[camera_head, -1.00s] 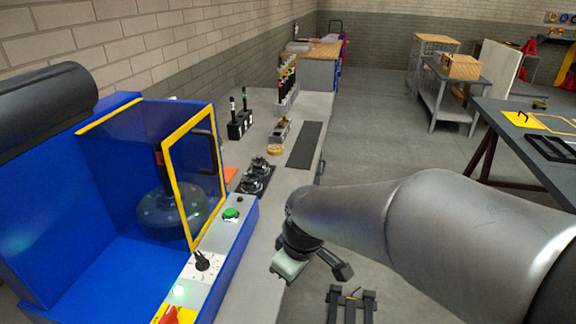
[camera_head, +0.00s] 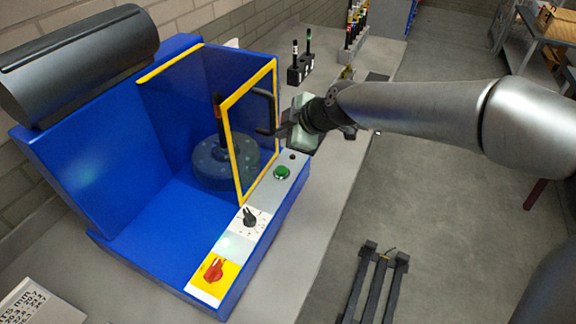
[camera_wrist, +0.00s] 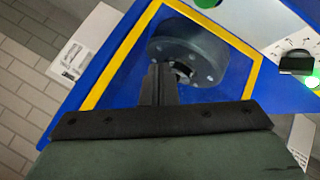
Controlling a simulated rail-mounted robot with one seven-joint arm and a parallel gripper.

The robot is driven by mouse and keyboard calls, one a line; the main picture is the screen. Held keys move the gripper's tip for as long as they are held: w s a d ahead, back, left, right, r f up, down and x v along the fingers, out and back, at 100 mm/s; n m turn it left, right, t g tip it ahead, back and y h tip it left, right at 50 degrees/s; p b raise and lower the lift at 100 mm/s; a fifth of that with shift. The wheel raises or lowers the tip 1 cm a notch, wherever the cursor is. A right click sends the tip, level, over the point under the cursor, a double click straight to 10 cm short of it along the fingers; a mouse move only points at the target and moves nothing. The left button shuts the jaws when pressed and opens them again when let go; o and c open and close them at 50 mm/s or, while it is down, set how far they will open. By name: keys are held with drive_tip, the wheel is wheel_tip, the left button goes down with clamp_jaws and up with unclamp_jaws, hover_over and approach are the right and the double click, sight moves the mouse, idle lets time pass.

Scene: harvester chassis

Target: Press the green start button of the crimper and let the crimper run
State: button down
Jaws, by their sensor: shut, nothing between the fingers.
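The crimper (camera_head: 150,215) is a blue machine on the grey bench, with a round crimping head (camera_head: 215,165) inside. A clear guard door with a yellow frame (camera_head: 235,155) and a black handle (camera_head: 272,108) stands before the head. The green start button (camera_head: 282,173) is on the sloping front panel, right of the door. My gripper (camera_head: 268,131) is shut and empty beside the lower end of the handle, above and beyond the button; whether it touches the handle I cannot tell. In the wrist view its shut fingers (camera_wrist: 158,84) point toward the door.
Tool holders (camera_head: 300,72) stand behind my arm.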

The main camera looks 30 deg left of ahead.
drive_tip(key=shift+f, duration=0.15)
drive_tip(key=b, duration=0.5)
hover_over(285, 172)
wheel_tip(285, 172, down, 8)
drive_tip(key=shift+r, duration=0.1)
drive_tip(key=shift+w+f+b, duration=0.1)
drive_tip(key=shift+f+b, duration=0.35)
drive_tip(key=shift+f, duration=0.1)
idle(1.4)
drive_tip(key=shift+f+b, duration=0.3)
drive_tip(key=shift+b, duration=0.25)
drive_tip(key=shift+f+b, duration=0.5)
idle(0.5)
drive_tip(key=shift+r, duration=0.1)
drive_tip(key=shift+r+p, duration=0.4)
drive_tip(key=shift+r, duration=0.4)
